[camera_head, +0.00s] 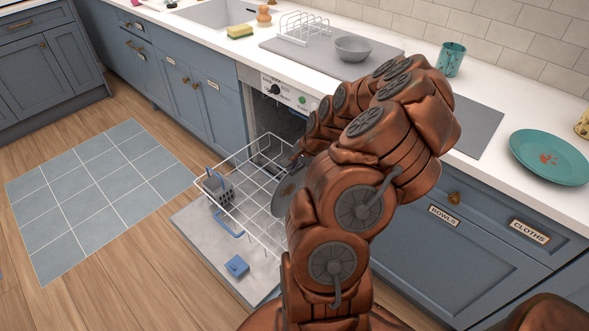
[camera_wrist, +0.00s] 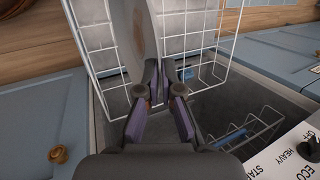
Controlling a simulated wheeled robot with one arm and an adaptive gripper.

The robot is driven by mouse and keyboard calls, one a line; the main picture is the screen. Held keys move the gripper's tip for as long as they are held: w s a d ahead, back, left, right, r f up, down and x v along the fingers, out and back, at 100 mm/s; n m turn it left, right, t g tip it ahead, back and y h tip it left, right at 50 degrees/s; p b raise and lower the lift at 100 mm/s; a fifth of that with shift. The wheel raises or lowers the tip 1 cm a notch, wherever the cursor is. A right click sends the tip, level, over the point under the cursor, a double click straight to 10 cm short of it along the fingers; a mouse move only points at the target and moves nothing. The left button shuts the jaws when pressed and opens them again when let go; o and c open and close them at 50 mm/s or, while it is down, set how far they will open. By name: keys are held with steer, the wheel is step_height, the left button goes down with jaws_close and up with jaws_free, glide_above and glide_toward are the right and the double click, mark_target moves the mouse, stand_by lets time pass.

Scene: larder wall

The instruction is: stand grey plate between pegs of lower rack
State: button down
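The grey plate (camera_head: 287,190) shows partly behind my arm in the head view, with a brownish smear on it. In the wrist view the plate (camera_wrist: 138,38) is seen nearly edge-on, tilted, its near edge at the fingertips of my gripper (camera_wrist: 165,92), which looks shut on it. The lower rack (camera_head: 246,186), white wire, is pulled out over the open dishwasher door. The plate is over the rack's right part; the rack's wire also shows in the wrist view (camera_wrist: 208,25). I cannot tell whether the plate touches the rack, and its pegs are not clear.
A cutlery basket (camera_head: 218,188) is at the rack's left side. A blue block (camera_head: 236,266) lies on the open door (camera_head: 196,224). The counter holds a grey bowl (camera_head: 353,48), a small white rack (camera_head: 303,27), a teal cup (camera_head: 451,59) and a soiled teal plate (camera_head: 549,157).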

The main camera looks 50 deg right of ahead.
mark_target(290, 185)
steer(key=shift+s+a+f+b, duration=0.1)
steer(key=shift+f+b, duration=0.95)
steer(key=shift+f, duration=2.85)
steer(key=shift+s+f+b, duration=0.1)
steer(key=shift+f+b, duration=0.95)
steer(key=shift+f, duration=2.8)
steer(key=c, duration=1.5)
jaws_free()
steer(key=shift+w+f, duration=0.1)
steer(key=shift+w, duration=0.05)
steer(key=o, duration=0.3)
steer(key=shift+r+p, duration=2.35)
steer(key=shift+r, duration=2.8)
